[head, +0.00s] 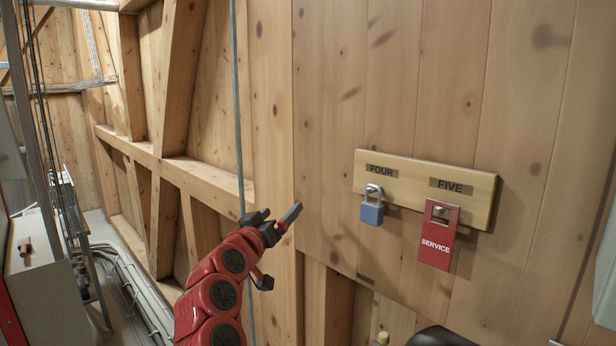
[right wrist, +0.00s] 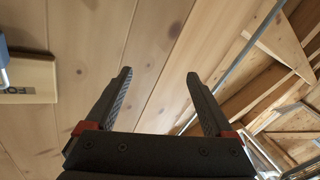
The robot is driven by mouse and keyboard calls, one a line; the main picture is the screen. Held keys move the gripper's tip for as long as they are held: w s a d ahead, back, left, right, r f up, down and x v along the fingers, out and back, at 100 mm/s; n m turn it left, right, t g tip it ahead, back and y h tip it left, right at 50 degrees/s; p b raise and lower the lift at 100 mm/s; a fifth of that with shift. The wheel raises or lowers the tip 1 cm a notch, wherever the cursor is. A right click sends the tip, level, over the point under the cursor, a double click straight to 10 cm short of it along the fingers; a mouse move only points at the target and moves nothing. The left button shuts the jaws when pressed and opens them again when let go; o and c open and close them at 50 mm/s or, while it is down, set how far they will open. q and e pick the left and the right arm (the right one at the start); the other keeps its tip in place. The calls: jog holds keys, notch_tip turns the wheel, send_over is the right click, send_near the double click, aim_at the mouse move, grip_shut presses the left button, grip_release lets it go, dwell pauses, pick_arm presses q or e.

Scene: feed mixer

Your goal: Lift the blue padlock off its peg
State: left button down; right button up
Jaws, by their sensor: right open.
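The blue padlock (head: 372,212) hangs by its grey shackle from a peg under the label FOUR on a wooden board (head: 405,179) on the wall. In the right wrist view, a sliver of the blue padlock (right wrist: 3,58) shows at the left edge, beside the board (right wrist: 36,80). My right gripper (head: 281,244) is open and empty, left of the padlock and a little lower in the head view. My left gripper is not in view.
A red SERVICE tag (head: 440,235) hangs from the peg under FIVE, right of the padlock. A thin grey vertical pipe (head: 238,110) runs along the wall behind my right arm. Timber framing and a pale cabinet (head: 48,270) stand at the left. The planks between gripper and padlock are bare.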

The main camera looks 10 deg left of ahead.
jog(key=s+d+r+m+g+h, duration=0.4)
jog(key=s+d+r+m, duration=0.1)
jog(key=s+r, duration=0.4)
jog(key=m+g+h+p, duration=0.1)
jog(key=m+g+p, duration=0.1)
jog(key=m+g, duration=0.15)
send_near(369, 206)
jog(key=shift+m, duration=0.25)
jog(key=p+x, duration=0.4)
jog(key=x, duration=0.5)
jog(key=shift+p, duration=0.3)
jog(key=shift+x, duration=0.85)
grip_shut()
